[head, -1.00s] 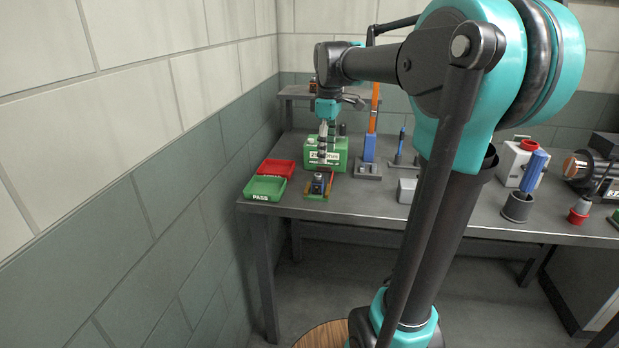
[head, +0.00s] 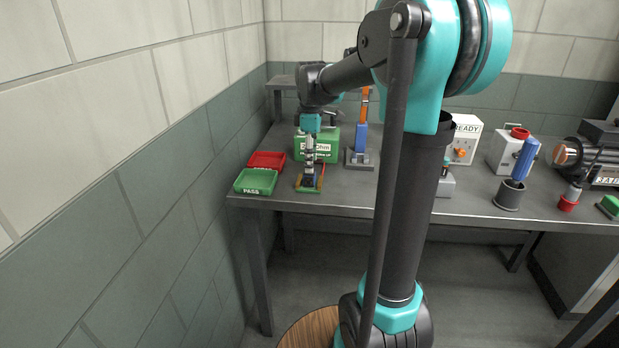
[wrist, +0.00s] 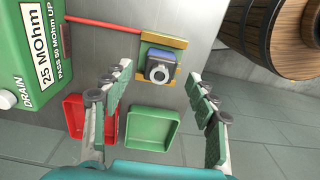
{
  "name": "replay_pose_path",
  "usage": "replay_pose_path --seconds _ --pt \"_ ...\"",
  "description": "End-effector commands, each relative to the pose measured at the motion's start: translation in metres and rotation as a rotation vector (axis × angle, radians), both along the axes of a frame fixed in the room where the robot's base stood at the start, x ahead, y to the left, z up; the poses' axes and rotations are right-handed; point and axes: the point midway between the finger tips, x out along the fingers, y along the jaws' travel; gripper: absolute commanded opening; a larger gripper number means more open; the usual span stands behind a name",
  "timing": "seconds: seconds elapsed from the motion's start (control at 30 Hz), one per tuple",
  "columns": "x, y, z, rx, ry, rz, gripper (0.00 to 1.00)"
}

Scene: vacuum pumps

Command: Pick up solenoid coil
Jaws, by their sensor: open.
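The solenoid coil (wrist: 160,68) is a small dark block with a pale round face. It sits in a yellow-orange holder (wrist: 181,43) at the table's front left, in front of the green tester box. My gripper (wrist: 157,77) is open, its two padded fingers wide apart, one to each side of the coil in the wrist view. No finger visibly touches it, and the remaining gap is hard to judge. In the head view my gripper (head: 309,160) points down directly over the holder and hides most of the coil.
A green PASS tray (head: 256,181) and a red tray (head: 266,160) lie left of the holder. The green tester box (head: 325,143) stands close behind it. A blue and orange tool on a stand (head: 361,142) is to the right. A wooden barrel (wrist: 280,35) shows beyond the table edge.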

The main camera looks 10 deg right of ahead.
Motion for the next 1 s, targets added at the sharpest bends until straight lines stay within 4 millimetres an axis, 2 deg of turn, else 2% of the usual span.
replay_pose_path --seconds 0.17,0.43,0.77,1.0 --pt "0.0 0.001 -0.012 0.0 0.0 0.0 0.59" --pt "0.002 0.004 -0.048 0.0 0.0 0.0 0.59" --pt "0.002 0.004 -0.055 0.0 0.0 0.0 0.59" --pt "0.002 0.004 -0.055 0.0 0.0 0.0 0.29"
